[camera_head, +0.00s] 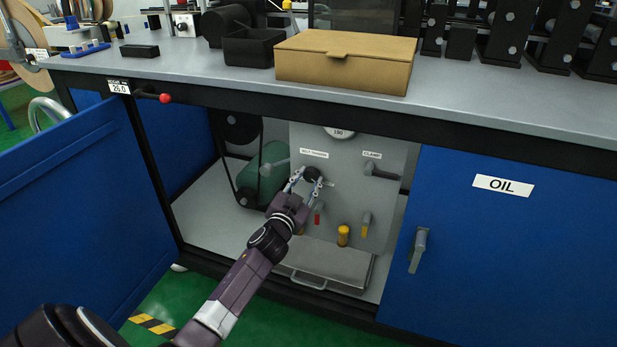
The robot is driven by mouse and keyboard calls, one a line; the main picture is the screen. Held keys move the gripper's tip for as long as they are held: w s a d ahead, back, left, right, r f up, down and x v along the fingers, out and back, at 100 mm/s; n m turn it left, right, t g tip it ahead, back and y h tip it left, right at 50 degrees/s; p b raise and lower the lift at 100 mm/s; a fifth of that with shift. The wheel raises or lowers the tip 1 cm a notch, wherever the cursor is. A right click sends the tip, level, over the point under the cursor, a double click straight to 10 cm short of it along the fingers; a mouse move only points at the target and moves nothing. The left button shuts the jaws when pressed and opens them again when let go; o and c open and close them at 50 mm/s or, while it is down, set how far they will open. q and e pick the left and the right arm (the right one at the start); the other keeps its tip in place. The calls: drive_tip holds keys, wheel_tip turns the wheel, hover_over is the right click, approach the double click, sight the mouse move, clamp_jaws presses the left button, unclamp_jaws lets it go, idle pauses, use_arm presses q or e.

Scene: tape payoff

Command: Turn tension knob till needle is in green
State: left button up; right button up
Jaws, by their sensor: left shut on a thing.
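The black tension knob (312,173) sits on a grey panel (338,200) inside the open cabinet under the bench. A small white label above it is too small to read surely. My left gripper (306,182) reaches in from the lower left, with its fingers on either side of the knob, shut on it. A round white dial (340,133) marked 150 shows at the panel's top; its upper part is hidden by the bench edge. I see neither the needle nor a green zone. My right gripper is not in view.
A lever under the CLAMP label (372,155) is right of the knob. Yellow-capped parts (343,236) and a handled tray (325,262) are below. A belt and green motor (262,175) are left. Blue doors flank the opening, the right one marked OIL (503,186).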

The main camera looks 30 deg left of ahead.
use_arm(q)
drive_tip(key=shift+m, duration=0.9)
drive_tip(key=o, duration=1.2)
drive_tip(key=shift+c, duration=0.2)
drive_tip(key=v, duration=1.2)
drive_tip(key=shift+d, duration=0.1)
